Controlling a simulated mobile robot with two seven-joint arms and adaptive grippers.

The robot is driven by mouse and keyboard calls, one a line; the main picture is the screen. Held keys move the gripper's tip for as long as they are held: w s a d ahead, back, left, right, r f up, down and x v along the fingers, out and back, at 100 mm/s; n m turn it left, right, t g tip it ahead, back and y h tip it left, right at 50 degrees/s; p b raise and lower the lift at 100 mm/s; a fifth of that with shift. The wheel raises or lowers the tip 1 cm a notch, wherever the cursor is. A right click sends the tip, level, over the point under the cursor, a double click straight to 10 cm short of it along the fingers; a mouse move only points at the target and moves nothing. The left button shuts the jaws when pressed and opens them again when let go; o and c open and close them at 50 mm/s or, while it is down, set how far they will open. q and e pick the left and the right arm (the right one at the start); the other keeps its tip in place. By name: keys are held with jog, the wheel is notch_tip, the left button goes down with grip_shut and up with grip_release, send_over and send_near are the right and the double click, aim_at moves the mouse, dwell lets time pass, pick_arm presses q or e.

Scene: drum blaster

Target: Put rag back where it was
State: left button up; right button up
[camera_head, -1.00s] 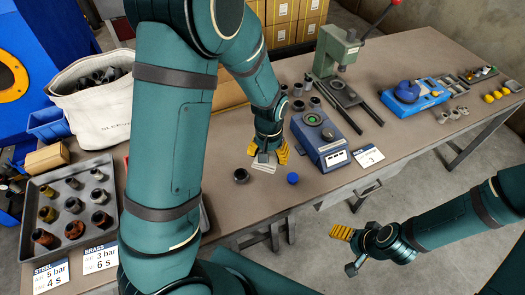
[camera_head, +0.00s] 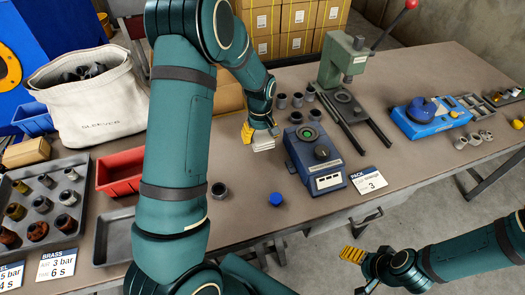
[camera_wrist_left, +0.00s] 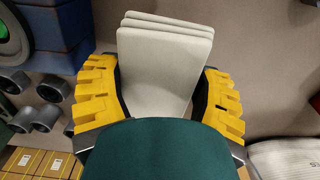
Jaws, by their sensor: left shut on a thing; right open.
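The rag (camera_head: 263,146) is a pale, folded cloth. My left gripper (camera_head: 260,136) is shut on it, left of the blue device with a round dial (camera_head: 318,165). In the left wrist view the rag (camera_wrist_left: 165,60) shows as stacked pale layers between the yellow fingers (camera_wrist_left: 160,100). The head view does not clearly show whether the rag touches the table or hangs just above it. My right gripper (camera_head: 353,256) is open and empty, off the table's front edge at lower right.
A dark ring (camera_head: 219,191) and a blue cap (camera_head: 276,199) stand near the front edge of the table (camera_head: 245,215). Several grey sleeves (camera_head: 297,101) stand behind the device, near a green press (camera_head: 343,62). A red bin (camera_head: 120,172) and a parts tray (camera_head: 40,205) are at left.

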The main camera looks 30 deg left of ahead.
aim_at(261, 153)
pick_arm(q)
notch_tip(261, 153, down, 7)
jog(key=shift+f+b, duration=0.1)
jog(key=shift+b, duration=0.55)
jog(key=shift+f, duration=0.15)
jog(key=o, duration=1.2)
jog(key=shift+r, duration=0.45)
notch_tip(261, 153, up, 12)
jog(key=p, duration=0.2)
jog(key=shift+f+p, duration=0.2)
jog(key=shift+p, duration=0.2)
